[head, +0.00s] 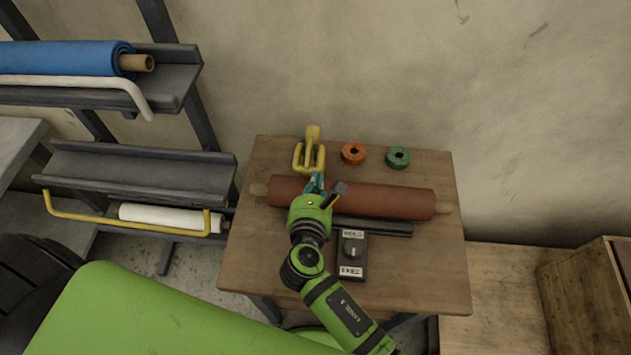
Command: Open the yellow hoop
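The yellow hoop (130,216) is a thin bent bar at the lower shelf (140,168) of the rack on the left. It runs low along the shelf's front, with both ends turned up. A white roll (170,218) lies just behind its right part. My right gripper (326,188) is far to the right of the hoop, over the wooden table at the rust-red roll (385,200). Its fingers are small and partly hidden, so I cannot tell whether they are open or touch the roll. My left gripper is not in view.
The upper shelf holds a blue roll (65,59) and a white bar (75,82). On the table (420,270) are a yellow pronged piece (312,132), orange (353,153) and green (398,157) rings, and a dark switch box (352,262). A wooden crate (590,295) stands at right.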

